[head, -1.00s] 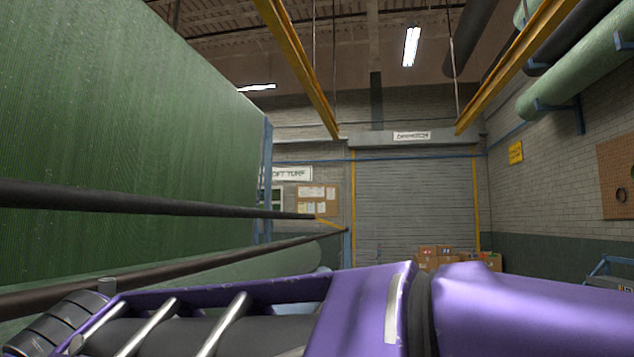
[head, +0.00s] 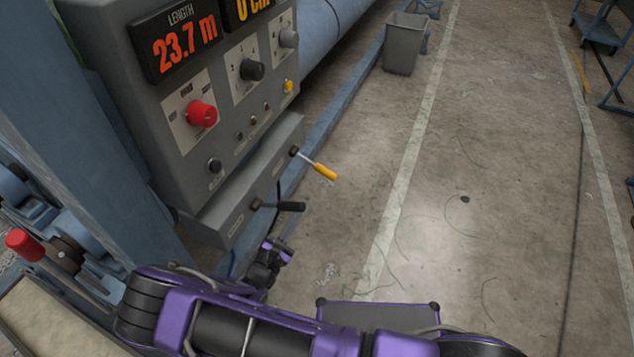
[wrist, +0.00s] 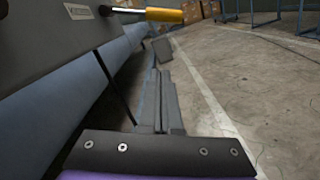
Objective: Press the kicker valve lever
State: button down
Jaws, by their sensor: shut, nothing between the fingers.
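Two levers stick out of the lower box of the grey control panel (head: 225,110) in the head view. One has a yellow handle (head: 325,172), the other a black handle (head: 290,207). The small labels on the box are too small to read, so I cannot tell which is the kicker valve lever. My gripper (wrist: 158,100) is shut and empty, its grey fingers together in the wrist view. The yellow handle (wrist: 165,15) crosses the top of that view, above and apart from the fingers. In the head view my gripper is low, below the black handle; its fingertips are hard to make out.
The panel also carries a red knob (head: 202,113), dark knobs and a 23.7 m display (head: 180,40). A red-knobbed handle (head: 25,243) stands at far left. A grey bin (head: 404,45) stands beyond the blue rail.

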aim_at(316, 166)
jog(key=w+d+r, duration=0.4)
jog(key=w+d, duration=0.1)
jog(key=w, duration=0.4)
jog(key=shift+w+d+b, duration=0.2)
jog(key=shift+d+b, duration=0.05)
jog(key=shift+b, duration=0.1)
jog(key=shift+r, duration=0.1)
